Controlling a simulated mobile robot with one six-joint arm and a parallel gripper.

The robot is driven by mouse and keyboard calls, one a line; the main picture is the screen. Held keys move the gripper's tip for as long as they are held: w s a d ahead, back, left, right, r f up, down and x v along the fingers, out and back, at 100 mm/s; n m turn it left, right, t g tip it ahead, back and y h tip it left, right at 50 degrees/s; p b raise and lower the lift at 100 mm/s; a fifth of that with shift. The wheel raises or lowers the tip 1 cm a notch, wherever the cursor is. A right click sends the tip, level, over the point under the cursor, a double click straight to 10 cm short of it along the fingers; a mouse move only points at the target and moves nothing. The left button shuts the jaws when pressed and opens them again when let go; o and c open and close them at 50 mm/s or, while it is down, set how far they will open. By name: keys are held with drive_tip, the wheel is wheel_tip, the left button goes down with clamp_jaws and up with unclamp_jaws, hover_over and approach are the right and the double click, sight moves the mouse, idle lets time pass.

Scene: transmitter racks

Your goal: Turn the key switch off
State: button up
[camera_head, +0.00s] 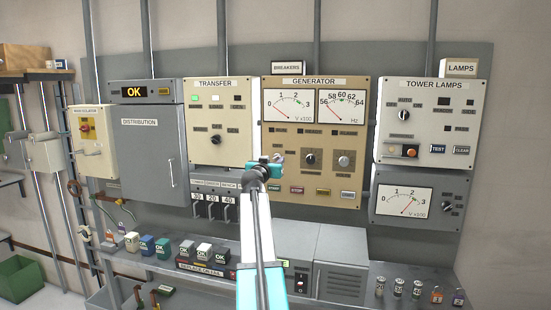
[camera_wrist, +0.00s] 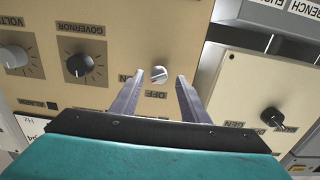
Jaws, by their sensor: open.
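The key switch (camera_wrist: 158,74) is a small round silver knob on the beige generator panel (camera_head: 315,82). In the wrist view it sits between and just beyond my fingertips, with no clear contact. An OFF label (camera_wrist: 154,95) and a partly hidden label ending in N (camera_wrist: 125,78) appear inverted beside it. I cannot tell clearly which label the key points to. My gripper (camera_wrist: 155,82) is open, one finger on each side of the switch. In the head view my gripper (camera_head: 264,166) is at the panel's lower left and covers most of the switch area.
The black governor knob (camera_wrist: 78,65) and a grey voltage knob (camera_wrist: 14,56) are on the same panel, left in the wrist view. The transfer panel (camera_wrist: 240,95) with its black knob (camera_wrist: 272,116) is on the right. A shelf (camera_head: 340,262) runs below the panels.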

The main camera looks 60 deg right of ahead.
drive_tip(key=shift+x, duration=1.1)
